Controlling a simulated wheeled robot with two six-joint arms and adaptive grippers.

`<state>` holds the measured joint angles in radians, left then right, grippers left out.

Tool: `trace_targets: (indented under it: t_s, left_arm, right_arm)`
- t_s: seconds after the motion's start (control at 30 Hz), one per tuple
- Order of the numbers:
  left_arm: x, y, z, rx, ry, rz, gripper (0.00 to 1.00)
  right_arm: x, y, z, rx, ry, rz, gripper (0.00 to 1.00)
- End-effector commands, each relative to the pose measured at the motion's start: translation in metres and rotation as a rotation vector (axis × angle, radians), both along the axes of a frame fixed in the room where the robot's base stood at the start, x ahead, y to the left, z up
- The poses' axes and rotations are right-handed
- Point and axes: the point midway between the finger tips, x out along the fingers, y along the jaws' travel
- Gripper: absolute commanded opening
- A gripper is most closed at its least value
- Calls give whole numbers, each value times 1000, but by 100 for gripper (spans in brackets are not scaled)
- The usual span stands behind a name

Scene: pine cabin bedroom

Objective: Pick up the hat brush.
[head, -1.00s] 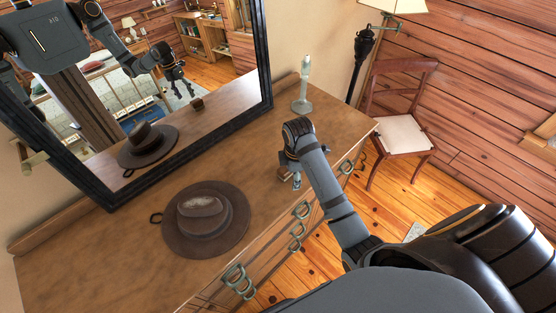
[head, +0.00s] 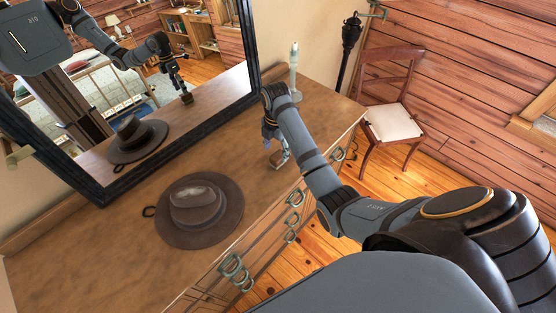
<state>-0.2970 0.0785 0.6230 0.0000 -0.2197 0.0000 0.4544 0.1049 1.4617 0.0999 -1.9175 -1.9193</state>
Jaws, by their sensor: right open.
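The hat brush is a small brown block (head: 279,159) on the dresser top, near its front edge and to the right of the hat. My right gripper (head: 270,143) points down, open, right at the brush. The arm and fingers partly hide the brush, and I cannot tell whether they touch it. In the mirror, the reflected fingers hang just above the reflected brush (head: 186,98). My left gripper is not in view.
A brown brimmed hat (head: 200,207) lies on the dresser (head: 90,255). A pale candlestick-like object (head: 294,70) stands at the dresser's back right, close beyond my right wrist. A black-framed mirror (head: 107,196) leans behind. A chair (head: 391,121) stands right of the dresser.

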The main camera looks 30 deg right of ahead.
Motion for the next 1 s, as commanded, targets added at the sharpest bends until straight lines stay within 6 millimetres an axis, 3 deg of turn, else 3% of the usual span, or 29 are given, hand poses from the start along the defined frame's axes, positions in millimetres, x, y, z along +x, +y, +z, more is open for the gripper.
trace_targets:
  t_s: [0.17, 0.4, 0.67, 1.0]
  left_arm:
    - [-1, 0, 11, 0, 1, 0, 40]
    - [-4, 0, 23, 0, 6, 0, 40]
    - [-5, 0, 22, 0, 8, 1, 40]
    - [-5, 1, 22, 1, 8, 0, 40]
  right_arm:
    - [0, -3, -9, 0, 3, -1, 64]
    - [1, -7, -48, 1, 1, -1, 64]
    - [1, -7, -53, 0, -1, -1, 64]
    - [1, -7, -52, 0, -1, -1, 18]
